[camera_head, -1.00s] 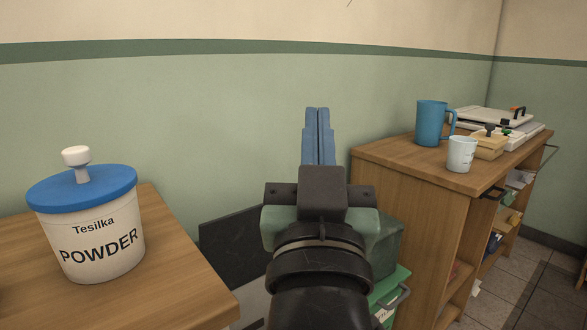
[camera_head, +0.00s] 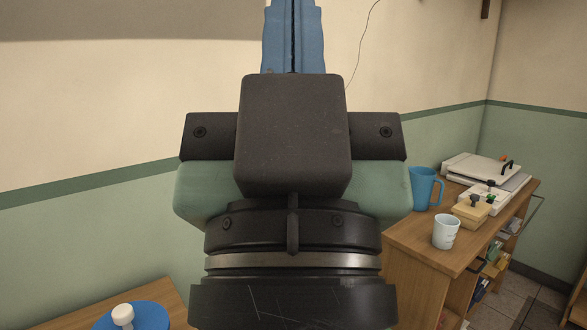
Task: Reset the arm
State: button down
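My gripper (camera_head: 293,30) fills the middle of the head view, pointing up and away from the camera. Its two blue fingers lie side by side with only a thin dark line between them, so it is shut. Nothing shows between them, though the tips are cut off by the top edge. My dark wrist and the green gripper body hide much of the wall behind. The gripper is apart from the furniture and objects.
A blue-lidded container (camera_head: 139,317) shows at the bottom left on a wooden surface (camera_head: 75,322). At right, a wooden cabinet (camera_head: 415,262) bears a blue mug (camera_head: 424,188), a white cup (camera_head: 446,232), a yellowish box (camera_head: 471,215) and flat pale devices (camera_head: 480,168).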

notch_tip(320, 180, up, 14)
jog(key=p, duration=1.1)
jog(key=shift+f, duration=0.25)
